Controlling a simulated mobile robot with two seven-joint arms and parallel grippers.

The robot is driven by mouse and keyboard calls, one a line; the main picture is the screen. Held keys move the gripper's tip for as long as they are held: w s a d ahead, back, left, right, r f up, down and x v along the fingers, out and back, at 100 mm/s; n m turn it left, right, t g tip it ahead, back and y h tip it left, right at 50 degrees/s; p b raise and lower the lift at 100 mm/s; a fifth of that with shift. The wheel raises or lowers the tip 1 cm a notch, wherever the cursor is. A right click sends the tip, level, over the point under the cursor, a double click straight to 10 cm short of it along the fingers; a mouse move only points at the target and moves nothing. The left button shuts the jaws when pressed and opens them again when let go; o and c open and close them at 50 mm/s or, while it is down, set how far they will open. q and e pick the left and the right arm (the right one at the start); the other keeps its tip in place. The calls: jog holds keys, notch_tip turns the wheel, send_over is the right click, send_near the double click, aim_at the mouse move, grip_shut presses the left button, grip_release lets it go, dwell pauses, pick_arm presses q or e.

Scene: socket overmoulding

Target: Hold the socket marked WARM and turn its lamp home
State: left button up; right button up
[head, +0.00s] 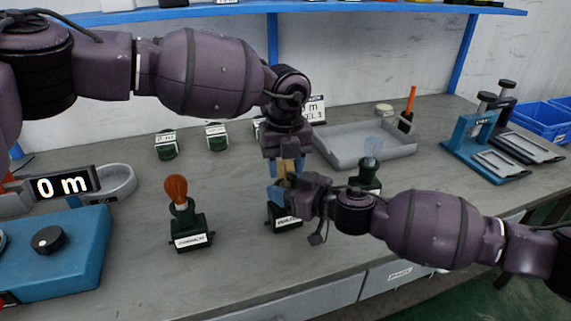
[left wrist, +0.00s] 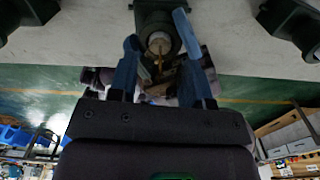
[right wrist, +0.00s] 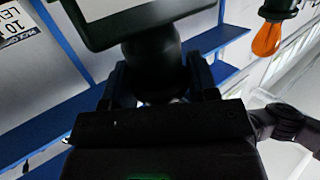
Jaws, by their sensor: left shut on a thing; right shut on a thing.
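The middle dark green socket (head: 284,217) stands on the bench with a white label too small to read surely. My left gripper (head: 285,178) reaches down from above and is shut on a tan lamp (head: 287,165) over this socket. The left wrist view shows the lamp (left wrist: 158,43) between blue fingers (left wrist: 157,30), in line with the socket (left wrist: 153,12). My right gripper (head: 296,190) comes from the right and is shut on the socket's upper part; the right wrist view shows the socket (right wrist: 150,60) between its fingers (right wrist: 160,82). The lamp's seating is hidden.
A socket (head: 190,236) with an orange lamp (head: 176,189) stands to the left. Another with a clear lamp (head: 373,147) stands to the right.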

pick_arm(q)
jog(key=shift+m, duration=0.8)
jog(key=shift+r, duration=0.1)
jog(key=o, duration=0.9)
jog(key=shift+o, duration=0.2)
jog(key=shift+d, duration=0.1)
jog(key=shift+s+d, duration=0.1)
notch_tip(320, 180, up, 6)
jog(key=shift+r, duration=0.25)
jog(key=shift+a+r, duration=0.2)
jog(key=shift+r, duration=0.55)
